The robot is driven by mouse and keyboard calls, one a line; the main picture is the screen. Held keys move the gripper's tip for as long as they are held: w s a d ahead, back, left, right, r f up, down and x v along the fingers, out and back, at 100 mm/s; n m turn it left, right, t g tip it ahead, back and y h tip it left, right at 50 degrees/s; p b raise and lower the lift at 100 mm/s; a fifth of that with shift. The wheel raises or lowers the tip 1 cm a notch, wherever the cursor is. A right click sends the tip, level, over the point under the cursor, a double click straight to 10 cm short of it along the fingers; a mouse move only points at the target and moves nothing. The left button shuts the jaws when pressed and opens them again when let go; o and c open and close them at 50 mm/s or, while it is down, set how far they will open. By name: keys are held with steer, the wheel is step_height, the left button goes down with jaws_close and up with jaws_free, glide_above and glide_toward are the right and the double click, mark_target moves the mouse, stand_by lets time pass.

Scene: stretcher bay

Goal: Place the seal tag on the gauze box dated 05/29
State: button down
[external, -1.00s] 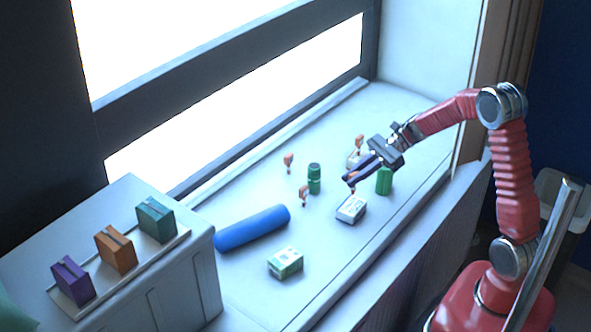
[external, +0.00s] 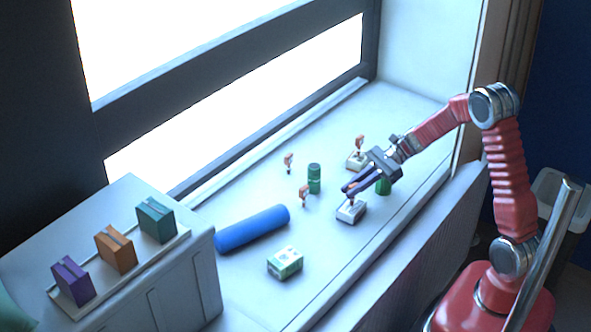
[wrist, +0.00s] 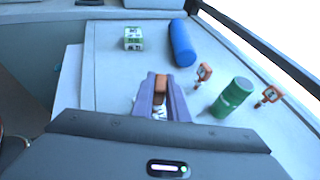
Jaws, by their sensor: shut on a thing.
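My gripper (external: 351,188) is shut on a small orange seal tag, which shows between the purple fingers in the wrist view (wrist: 160,84). The tag is over a white gauze box (external: 350,213), its lower end at or just above the box top; I cannot tell whether they touch. That box is mostly hidden below the fingers in the wrist view (wrist: 158,112). A green-and-white box (external: 285,263) stands nearer the front. Another white box (external: 354,162) is behind my gripper, with an orange tag (external: 359,142) standing at it. The printed dates are too small to read.
Two more orange tags (external: 288,160) (external: 304,195) stand near a green cylinder (external: 314,178). Another green item (external: 383,187) is close beside my gripper. A blue roll (external: 252,228) lies left. Purple, orange and teal boxes (external: 155,220) stand on the left cabinet.

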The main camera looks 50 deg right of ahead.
steer(key=c, duration=1.7)
jaws_free()
steer(key=shift+f, duration=0.1)
steer(key=shift+c, duration=0.2)
steer(key=v, duration=1.2)
